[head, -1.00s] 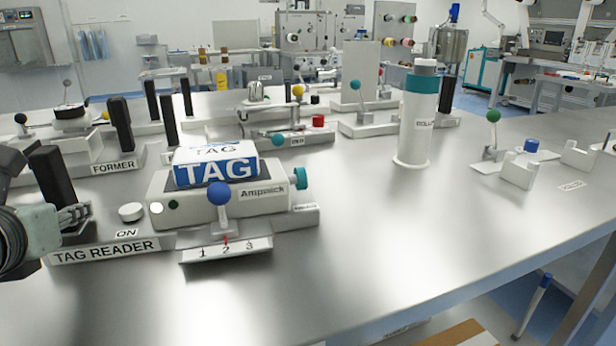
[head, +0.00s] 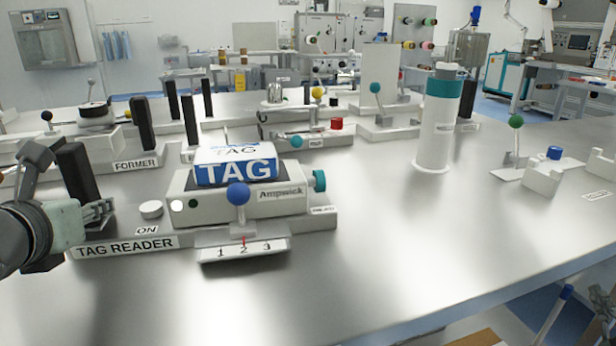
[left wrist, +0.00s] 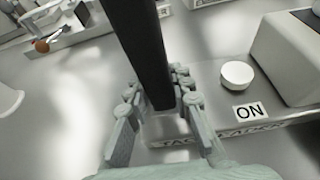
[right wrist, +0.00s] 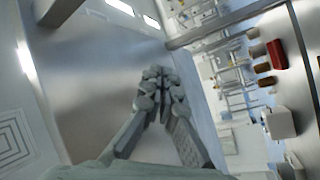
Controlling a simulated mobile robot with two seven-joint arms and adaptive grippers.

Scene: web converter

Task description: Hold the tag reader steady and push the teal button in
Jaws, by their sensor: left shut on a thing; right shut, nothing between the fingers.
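The tag reader (head: 250,203) is a pale box on a grey base, with a blue-and-white TAG block (head: 235,172) on top. The teal button (head: 319,180) sticks out from its right side. At the base's left end stands a black upright post (head: 78,172). My left gripper (head: 100,211) is shut on this post, and the left wrist view shows its fingers (left wrist: 158,92) on both sides of the post (left wrist: 142,40).
A blue-knobbed lever (head: 238,194) stands before the reader, over a 1-2-3 scale (head: 243,250). A white round ON button (head: 150,209) sits left of the box. A teal-banded cylinder (head: 436,125) stands behind right.

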